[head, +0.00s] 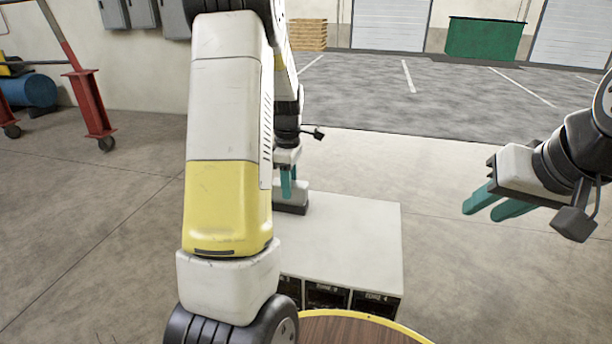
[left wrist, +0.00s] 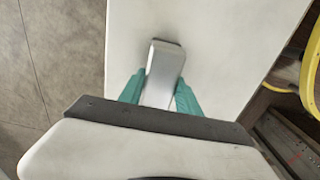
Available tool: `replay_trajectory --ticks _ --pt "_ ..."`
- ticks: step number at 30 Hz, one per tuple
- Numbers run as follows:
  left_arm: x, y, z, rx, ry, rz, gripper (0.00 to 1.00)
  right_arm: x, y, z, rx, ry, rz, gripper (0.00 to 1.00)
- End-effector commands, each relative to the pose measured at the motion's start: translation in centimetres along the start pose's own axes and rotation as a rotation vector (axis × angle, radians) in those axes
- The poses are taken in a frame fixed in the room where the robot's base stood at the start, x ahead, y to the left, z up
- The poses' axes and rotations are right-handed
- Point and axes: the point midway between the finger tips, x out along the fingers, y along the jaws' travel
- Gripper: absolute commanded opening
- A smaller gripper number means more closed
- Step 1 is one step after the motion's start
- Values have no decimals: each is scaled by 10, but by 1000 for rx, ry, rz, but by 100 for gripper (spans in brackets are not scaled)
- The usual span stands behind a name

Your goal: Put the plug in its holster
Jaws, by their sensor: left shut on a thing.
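My left gripper (head: 287,184) points down with its teal fingers over the far end of a white-topped cabinet (head: 350,235). In the left wrist view its fingers (left wrist: 160,92) are shut on a light grey block (left wrist: 165,68) with a darker edge. In the head view a grey block with a dark lower part (head: 291,207) shows right below these fingers, at the cabinet top. I cannot tell plug from holster here; fingers and arm hide part of it. My right gripper (head: 490,208) is open and empty in the air, right of the cabinet.
The cabinet's near side has dark open compartments (head: 325,296). A round brown top with a yellow rim (head: 365,328) stands close in front. The rest of the cabinet top is clear. A red frame on wheels (head: 92,105) stands at the left.

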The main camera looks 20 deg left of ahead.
Motion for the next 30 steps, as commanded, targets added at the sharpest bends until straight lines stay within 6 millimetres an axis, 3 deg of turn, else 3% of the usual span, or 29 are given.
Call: replay_trajectory --ticks 23,24,27,30 --pt "5 0 0 0 0 0 0 0 0 0 0 0 0 33" --pt "6 0 0 0 0 0 48 0 0 0 0 0 0 33" --pt "6 0 0 0 0 0 65 0 0 0 0 0 0 33" --pt "5 0 0 0 0 0 65 0 0 0 0 0 0 33"
